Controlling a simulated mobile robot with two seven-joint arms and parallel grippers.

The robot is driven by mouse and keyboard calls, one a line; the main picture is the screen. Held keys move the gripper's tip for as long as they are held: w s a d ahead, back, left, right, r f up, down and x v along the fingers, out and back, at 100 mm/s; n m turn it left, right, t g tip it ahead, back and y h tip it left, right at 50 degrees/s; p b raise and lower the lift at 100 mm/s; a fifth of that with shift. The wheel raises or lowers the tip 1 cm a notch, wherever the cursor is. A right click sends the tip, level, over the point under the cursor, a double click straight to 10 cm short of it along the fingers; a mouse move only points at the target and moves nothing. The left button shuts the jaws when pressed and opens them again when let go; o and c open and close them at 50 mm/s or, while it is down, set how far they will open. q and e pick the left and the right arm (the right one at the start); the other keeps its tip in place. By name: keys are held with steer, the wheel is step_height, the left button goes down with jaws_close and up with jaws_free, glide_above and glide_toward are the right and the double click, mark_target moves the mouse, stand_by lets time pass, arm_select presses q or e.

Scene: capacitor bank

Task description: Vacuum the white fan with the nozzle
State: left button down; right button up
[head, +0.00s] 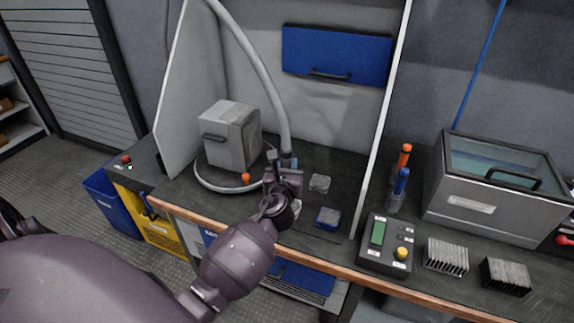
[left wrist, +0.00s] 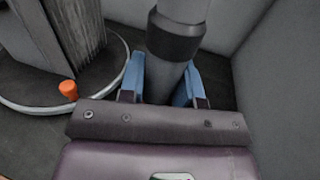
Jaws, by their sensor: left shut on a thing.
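My left gripper (head: 287,168) is shut on the nozzle at the end of the grey vacuum hose (head: 262,70). In the left wrist view its blue fingertips (left wrist: 160,88) stand on both sides of the dark grey nozzle (left wrist: 162,82), below a black collar. The nozzle's lower end is hidden by the gripper. A small whitish, blocky thing (head: 320,183), which looks like the white fan, lies on the dark bench just right of the gripper. Another pale piece (head: 296,203) shows partly behind the wrist; I cannot tell what it is. My right gripper is not in view.
A grey box (head: 230,135) stands left of the gripper, ringed by hose, with an orange knob (head: 246,178) beside it. A small blue block (head: 328,217) lies near the front edge. White side panels bound the booth. A control box (head: 387,243) and finned heatsinks (head: 446,256) stand right.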

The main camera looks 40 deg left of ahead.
arm_select(q)
steer(key=shift+d, duration=0.2)
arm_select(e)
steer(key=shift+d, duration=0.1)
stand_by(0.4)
arm_select(q)
steer(key=shift+w+d, duration=0.15)
steer(key=shift+d, duration=0.2)
steer(key=shift+w+d+r, duration=0.1)
steer(key=shift+w+d, duration=0.2)
steer(key=shift+d, duration=0.55)
steer(key=shift+s+a+p, duration=0.25)
steer(key=shift+s+a, duration=0.1)
steer(key=shift+s, duration=0.25)
steer(key=shift+s+a+p, duration=0.2)
steer(key=shift+s+a, duration=0.1)
steer(key=shift+s, duration=0.35)
steer(key=shift+s+a+p, duration=0.25)
steer(key=shift+s+a, duration=0.1)
steer(key=shift+s, duration=0.25)
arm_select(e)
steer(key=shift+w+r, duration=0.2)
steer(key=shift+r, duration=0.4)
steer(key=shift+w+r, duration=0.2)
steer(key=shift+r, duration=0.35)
arm_select(q)
steer(key=shift+d, duration=0.15)
